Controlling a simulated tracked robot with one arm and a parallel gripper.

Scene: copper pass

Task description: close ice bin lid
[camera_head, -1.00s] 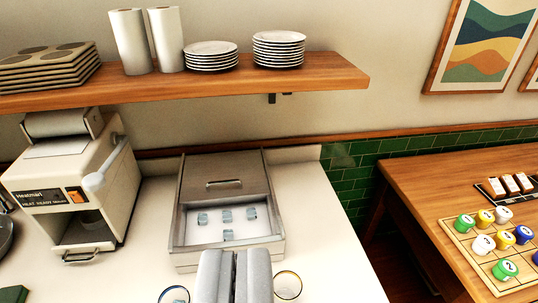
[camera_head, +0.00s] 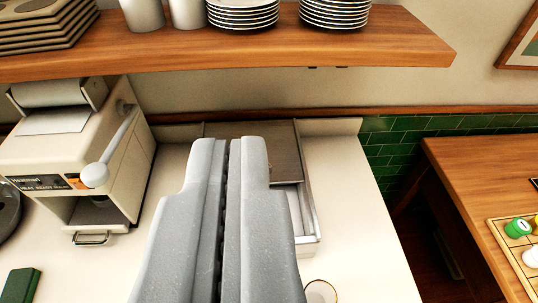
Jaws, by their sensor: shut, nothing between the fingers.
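The ice bin (camera_head: 309,215) is a metal box on the white counter, largely hidden behind my gripper. Its brown-grey sliding lid (camera_head: 285,155) covers the back part, with its right side showing. A strip of the open front part shows at the right, beside my gripper. The lid's handle and the ice cubes are hidden. My gripper (camera_head: 229,145) is shut and empty, with its fingers pointing away over the bin. I cannot tell whether the fingertips touch the lid.
A cream machine (camera_head: 78,155) with a lever stands left of the bin. A wooden shelf (camera_head: 230,45) with plates and cups hangs above the back. A glass (camera_head: 320,292) stands at the front. The counter right of the bin is clear.

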